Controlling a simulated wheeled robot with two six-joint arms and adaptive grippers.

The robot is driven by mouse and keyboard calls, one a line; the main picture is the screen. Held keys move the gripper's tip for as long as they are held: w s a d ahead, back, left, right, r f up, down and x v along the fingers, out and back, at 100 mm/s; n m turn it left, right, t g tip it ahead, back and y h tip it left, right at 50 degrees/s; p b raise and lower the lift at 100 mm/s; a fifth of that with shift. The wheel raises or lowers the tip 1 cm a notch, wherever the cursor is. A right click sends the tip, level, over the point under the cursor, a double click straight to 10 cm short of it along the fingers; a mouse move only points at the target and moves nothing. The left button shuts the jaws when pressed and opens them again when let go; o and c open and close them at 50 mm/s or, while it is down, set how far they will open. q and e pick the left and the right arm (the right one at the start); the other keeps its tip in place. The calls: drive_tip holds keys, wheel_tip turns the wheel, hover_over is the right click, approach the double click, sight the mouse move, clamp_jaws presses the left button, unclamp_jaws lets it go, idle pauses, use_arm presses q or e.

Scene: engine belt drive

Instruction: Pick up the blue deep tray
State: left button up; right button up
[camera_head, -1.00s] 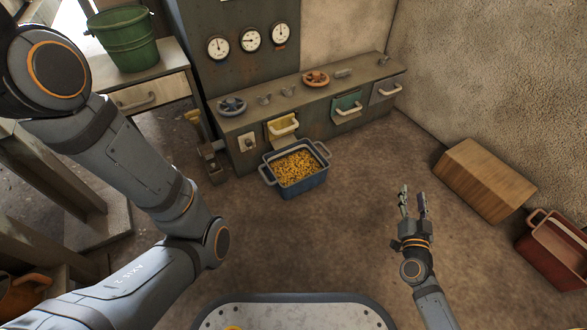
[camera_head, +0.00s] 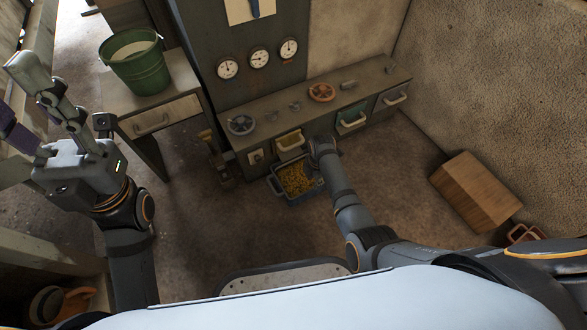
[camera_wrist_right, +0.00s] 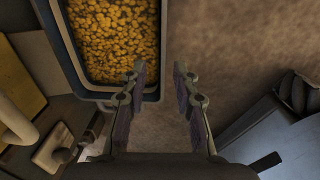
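The blue deep tray (camera_head: 302,200), filled with small yellow-brown pieces, stands on the floor in front of the bench. My right arm reaches in from the right and partly covers it in the head view. In the right wrist view the tray's dark blue rim (camera_wrist_right: 161,45) is at the upper left. My right gripper (camera_wrist_right: 160,88) is open and empty there, its left finger overlapping the tray's near corner; I cannot tell whether it touches. My left gripper (camera_head: 18,102) is raised at the left of the head view, fingers apart, away from the tray.
The bench (camera_head: 268,119) with handled drawers stands right behind the tray. A wooden box (camera_head: 475,192) and a partly hidden red tray (camera_head: 525,233) lie at the right. A green bucket (camera_head: 138,67) stands on the left table. The floor right of the tray is open.

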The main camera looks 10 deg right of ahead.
sight(311, 190)
wheel_tip(311, 190, down, 6)
drive_tip(key=b, duration=0.4)
drive_tip(key=shift+r, duration=0.25)
drive_tip(key=f+b, duration=0.5)
drive_tip(key=shift+a, duration=0.2)
drive_tip(key=shift+f+b, duration=0.15)
drive_tip(key=shift+b, duration=0.2)
drive_tip(key=shift+r, duration=0.2)
clamp_jaws()
drive_tip(key=shift+w, duration=0.1)
